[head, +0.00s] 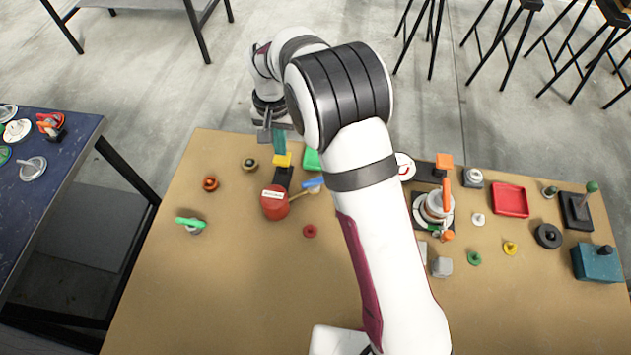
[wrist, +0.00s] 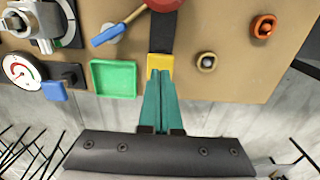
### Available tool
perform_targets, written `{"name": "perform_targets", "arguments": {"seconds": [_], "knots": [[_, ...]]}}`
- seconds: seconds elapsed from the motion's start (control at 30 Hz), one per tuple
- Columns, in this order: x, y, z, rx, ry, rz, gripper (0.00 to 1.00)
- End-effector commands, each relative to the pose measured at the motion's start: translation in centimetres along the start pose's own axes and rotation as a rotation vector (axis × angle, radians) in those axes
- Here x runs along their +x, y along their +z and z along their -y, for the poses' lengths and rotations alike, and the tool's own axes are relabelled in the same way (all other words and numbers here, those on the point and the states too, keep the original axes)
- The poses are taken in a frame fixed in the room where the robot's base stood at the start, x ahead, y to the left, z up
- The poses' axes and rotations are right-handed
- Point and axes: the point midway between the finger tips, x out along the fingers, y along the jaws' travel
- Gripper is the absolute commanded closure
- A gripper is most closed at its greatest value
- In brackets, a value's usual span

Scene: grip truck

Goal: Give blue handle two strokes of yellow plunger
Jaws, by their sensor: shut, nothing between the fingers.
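The yellow plunger (head: 282,160) is a small block on the end of a black piece that leads to a red body with a white label (head: 274,203). The wrist view shows the yellow plunger (wrist: 160,64) right at my fingertips. My gripper (wrist: 160,76) has teal fingers, shut together with nothing between them; in the head view they point down at the plunger (head: 280,149). Whether they touch it I cannot tell. The blue handle (wrist: 108,36), on a wooden shaft, angles out beside the red body; it also shows in the head view (head: 312,183), partly near my arm.
A green tray (wrist: 113,79) lies close beside the plunger. A beige-and-black knob (wrist: 206,62) and an orange ring (wrist: 264,26) sit on its other side. A green-handled piece (head: 190,223) stands further left. My arm hides the middle of the board.

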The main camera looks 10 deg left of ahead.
Motion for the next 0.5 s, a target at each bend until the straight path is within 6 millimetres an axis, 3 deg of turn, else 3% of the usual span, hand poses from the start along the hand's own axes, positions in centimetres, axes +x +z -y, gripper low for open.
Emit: {"name": "perform_targets", "arguments": {"seconds": [0.5], "knots": [[1.1, 0.0, 0.0, 0.000, 0.000, 0.000, 1.00]]}}
